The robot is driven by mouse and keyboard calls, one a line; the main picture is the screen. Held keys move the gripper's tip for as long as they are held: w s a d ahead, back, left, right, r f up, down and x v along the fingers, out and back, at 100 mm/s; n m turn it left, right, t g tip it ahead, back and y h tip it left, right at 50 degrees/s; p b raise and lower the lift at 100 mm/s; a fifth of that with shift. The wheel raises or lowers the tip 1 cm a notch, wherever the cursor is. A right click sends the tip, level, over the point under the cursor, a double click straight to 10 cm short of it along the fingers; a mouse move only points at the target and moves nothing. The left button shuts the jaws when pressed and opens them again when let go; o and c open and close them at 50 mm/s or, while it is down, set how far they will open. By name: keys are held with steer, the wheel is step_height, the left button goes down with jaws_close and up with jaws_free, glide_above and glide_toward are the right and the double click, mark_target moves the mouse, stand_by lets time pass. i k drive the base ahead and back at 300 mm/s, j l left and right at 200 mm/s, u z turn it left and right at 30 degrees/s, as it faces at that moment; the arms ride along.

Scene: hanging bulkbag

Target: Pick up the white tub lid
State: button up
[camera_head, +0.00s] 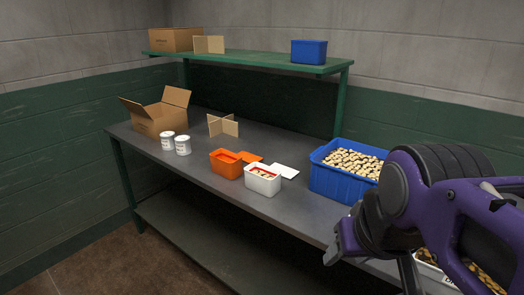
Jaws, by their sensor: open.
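The white tub lid (285,171) lies flat on the grey workbench, just behind and to the right of the white tub. The white tub (263,183) stands near the bench's front edge with red and tan contents showing. My gripper (335,250) is at the lower right, in front of the bench edge and well to the right and nearer than the lid. Its jaws are open and seen from the side; nothing shows between them.
An orange tub (225,166) with an orange lid (247,157) stands left of the white tub. A blue crate (335,181) of tan pieces stands close right of the lid. White cans, a cardboard divider (222,126) and an open carton (160,118) are further left. A green shelf (245,61) overhangs the back.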

mark_target(287, 172)
steer(key=i+j+z, duration=0.1)
steer(key=j, duration=0.2)
steer(key=i+j+z, duration=0.25)
steer(key=j, duration=0.35)
steer(key=i+j+z, duration=0.1)
steer(key=i+j, duration=0.15)
steer(key=i+j+z, duration=0.15)
steer(key=j, duration=0.25)
steer(key=k, duration=0.05)
